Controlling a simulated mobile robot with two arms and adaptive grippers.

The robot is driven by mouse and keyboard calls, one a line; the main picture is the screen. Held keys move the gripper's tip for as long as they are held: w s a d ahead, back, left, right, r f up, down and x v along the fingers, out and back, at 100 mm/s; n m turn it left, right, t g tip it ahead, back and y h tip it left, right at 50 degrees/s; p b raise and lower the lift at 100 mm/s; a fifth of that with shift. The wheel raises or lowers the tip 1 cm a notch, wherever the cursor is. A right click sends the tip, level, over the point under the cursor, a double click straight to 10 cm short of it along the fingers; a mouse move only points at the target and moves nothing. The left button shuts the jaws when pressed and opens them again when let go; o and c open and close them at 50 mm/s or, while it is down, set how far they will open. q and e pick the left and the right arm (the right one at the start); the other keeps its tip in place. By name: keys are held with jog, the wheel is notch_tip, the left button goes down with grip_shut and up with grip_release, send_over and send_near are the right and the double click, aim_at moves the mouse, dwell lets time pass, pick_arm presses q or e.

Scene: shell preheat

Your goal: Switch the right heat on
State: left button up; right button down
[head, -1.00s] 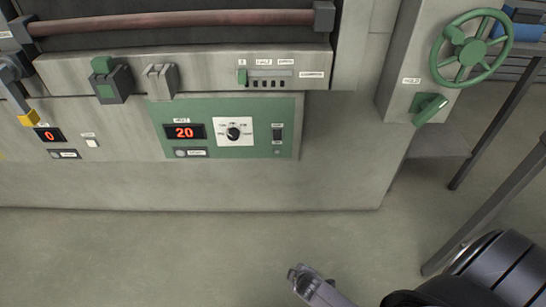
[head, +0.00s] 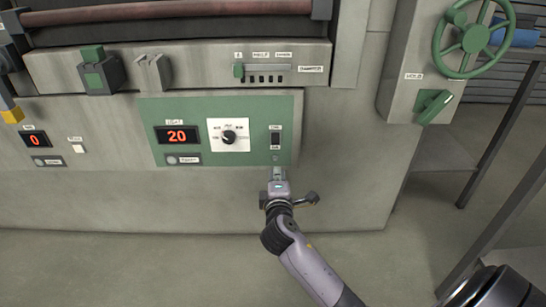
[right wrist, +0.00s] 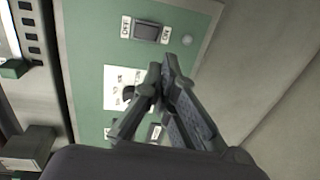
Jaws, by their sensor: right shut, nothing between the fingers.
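The heat switch is a small black rocker (head: 275,139) at the right end of the green panel (head: 215,104) on the machine's front. In the right wrist view the rocker (right wrist: 145,32) sits between an OFF label (right wrist: 126,27) and an ON label (right wrist: 165,35). Which side is pressed, I cannot tell. A small pale round lamp (right wrist: 187,40) beyond the ON label looks unlit. My right gripper (head: 278,172) is shut and empty, just below the switch in the head view. Its fingertips (right wrist: 166,66) appear apart from the rocker. My left gripper is not in view.
The same panel has a red display (head: 177,135) reading 20 and a black dial (head: 229,137) on a white plate. A slider box (head: 275,68) juts out above. A green handwheel (head: 474,39) and green handle (head: 436,106) are at right. Open floor lies below.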

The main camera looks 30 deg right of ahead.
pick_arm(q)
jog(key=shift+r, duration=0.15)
pick_arm(e)
jog(key=shift+r, duration=0.2)
jog(key=b, duration=0.2)
send_near(276, 143)
jog(key=x, duration=0.2)
jog(key=b+x, duration=0.1)
jog(key=x, duration=0.3)
jog(key=shift+w+f, duration=0.2)
jog(key=shift+f, duration=0.25)
jog(key=shift+w+d, duration=0.25)
jog(key=shift+w, duration=0.05)
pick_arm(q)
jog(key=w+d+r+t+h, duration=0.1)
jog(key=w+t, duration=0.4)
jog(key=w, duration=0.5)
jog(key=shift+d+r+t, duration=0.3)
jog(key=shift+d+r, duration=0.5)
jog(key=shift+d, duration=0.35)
